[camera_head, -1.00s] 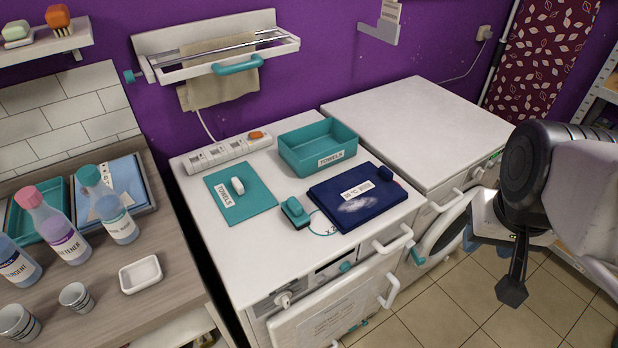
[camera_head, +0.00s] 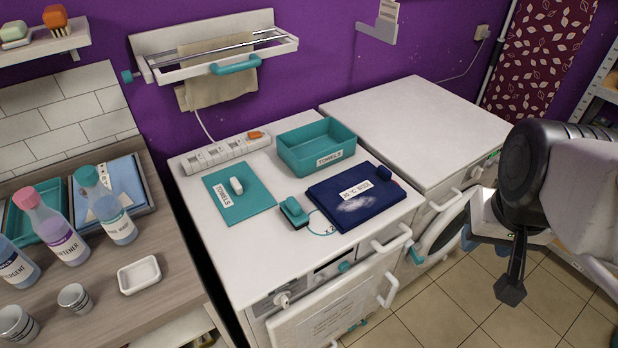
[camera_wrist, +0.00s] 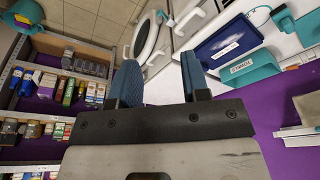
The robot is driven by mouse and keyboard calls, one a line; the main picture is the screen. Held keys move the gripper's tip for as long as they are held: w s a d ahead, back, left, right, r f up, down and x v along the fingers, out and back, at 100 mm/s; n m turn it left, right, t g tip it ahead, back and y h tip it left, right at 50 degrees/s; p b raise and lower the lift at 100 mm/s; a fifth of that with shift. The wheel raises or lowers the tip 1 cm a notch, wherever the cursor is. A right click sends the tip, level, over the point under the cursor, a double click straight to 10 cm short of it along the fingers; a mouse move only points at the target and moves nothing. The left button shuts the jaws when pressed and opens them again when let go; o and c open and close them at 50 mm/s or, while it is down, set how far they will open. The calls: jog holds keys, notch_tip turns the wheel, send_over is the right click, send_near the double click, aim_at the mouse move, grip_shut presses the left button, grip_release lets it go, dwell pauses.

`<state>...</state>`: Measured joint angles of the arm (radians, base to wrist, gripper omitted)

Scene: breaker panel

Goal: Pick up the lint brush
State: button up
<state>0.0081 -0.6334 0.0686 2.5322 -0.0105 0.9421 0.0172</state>
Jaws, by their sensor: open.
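The lint brush (camera_head: 295,212), a small teal piece with a dark underside and a thin cord loop, lies on the white machine top in the head view. It sits just left of a navy folded cloth (camera_head: 335,212) with pale lint on it. A teal shape near the top right of the wrist view (camera_wrist: 282,20) seems to be the brush. My gripper (camera_wrist: 157,75) is open and empty, its blue fingers apart. It is held off to the right of the machines, well away from the brush.
A teal mat (camera_head: 247,203) with a white knob lies left of the brush. A power strip (camera_head: 226,153) runs along the back. Bottles and cups crowd the left counter (camera_head: 165,265). The right machine top (camera_head: 415,125) is clear.

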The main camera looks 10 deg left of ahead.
dwell(0.3)
jog(key=o, duration=0.6)
jog(key=shift+o, duration=0.2)
jog(key=shift+w, duration=0.1)
